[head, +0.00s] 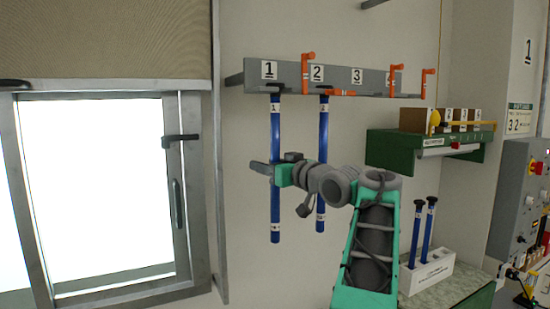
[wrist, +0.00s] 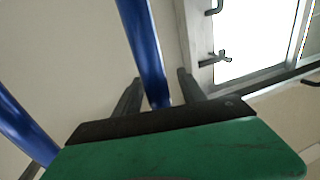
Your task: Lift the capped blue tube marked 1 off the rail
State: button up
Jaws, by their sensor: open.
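The blue tube marked 1 (head: 275,205) hangs upright from the grey rail (head: 340,79) below the number 1 plate, with its black cap at the top. My gripper (head: 262,170) is at the tube's middle. In the wrist view, the blue tube (wrist: 146,50) runs down between my two open fingers (wrist: 158,95). I cannot tell whether either finger touches it. Part of the tube is hidden by my gripper in the head view.
A second blue tube (head: 322,150) hangs to the right under plate 2, close behind my wrist. Orange latches (head: 307,72) sit on the rail. A green shelf (head: 425,147) and a white holder with two tubes (head: 426,272) stand right. A bright window (head: 95,190) is left.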

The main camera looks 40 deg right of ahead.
jog(key=shift+s, duration=0.1)
grip_shut()
dwell(0.4)
